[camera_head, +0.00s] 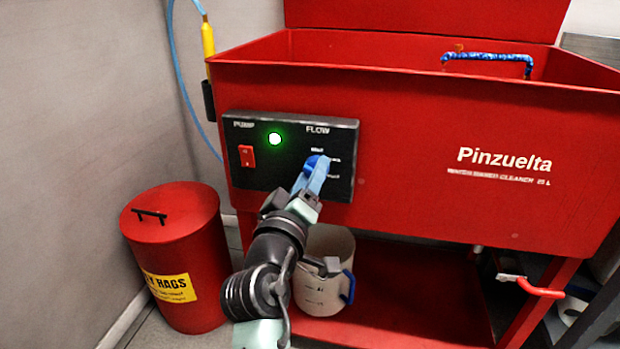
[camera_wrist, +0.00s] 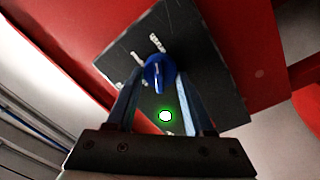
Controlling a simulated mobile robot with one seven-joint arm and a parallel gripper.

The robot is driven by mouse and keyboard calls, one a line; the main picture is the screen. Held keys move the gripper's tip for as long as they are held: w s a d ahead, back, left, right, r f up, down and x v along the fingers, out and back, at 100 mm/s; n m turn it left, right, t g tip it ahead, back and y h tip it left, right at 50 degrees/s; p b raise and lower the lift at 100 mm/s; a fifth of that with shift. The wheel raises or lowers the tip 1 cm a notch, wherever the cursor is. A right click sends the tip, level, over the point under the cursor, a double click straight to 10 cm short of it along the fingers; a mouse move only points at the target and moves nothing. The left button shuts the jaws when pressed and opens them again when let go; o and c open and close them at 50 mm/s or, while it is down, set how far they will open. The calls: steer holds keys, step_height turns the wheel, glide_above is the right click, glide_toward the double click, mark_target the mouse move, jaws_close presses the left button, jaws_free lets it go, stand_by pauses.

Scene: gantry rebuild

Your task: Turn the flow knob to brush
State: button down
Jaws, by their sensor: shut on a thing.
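The flow knob (camera_head: 313,160) is blue and sits under the word FLOW on the black control panel (camera_head: 270,180). Most of it is hidden by my fingers in the head view. In the wrist view the knob (camera_wrist: 158,72) shows whole, with a pale line on its face. White labels stand beside it, too blurred to read. I cannot tell which label the line points at. My gripper (camera_head: 314,172) is shut on the knob, with one blue finger on each side of it.
The panel also bears a red pump switch (camera_head: 247,156) and a lit green lamp (camera_head: 275,139). It is fixed to the red washer tank (camera_head: 430,150). Below stand a pale jug (camera_head: 325,275) with a blue handle and a red rag bin (camera_head: 175,240). A red-handled valve (camera_head: 535,287) is at lower right.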

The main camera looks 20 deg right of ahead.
steer(key=shift+c, duration=1.4)
jaws_free()
steer(key=r+p+v, duration=0.1)
steer(key=p+v, duration=0.2)
steer(key=v, duration=1)
steer(key=shift+f, duration=0.5)
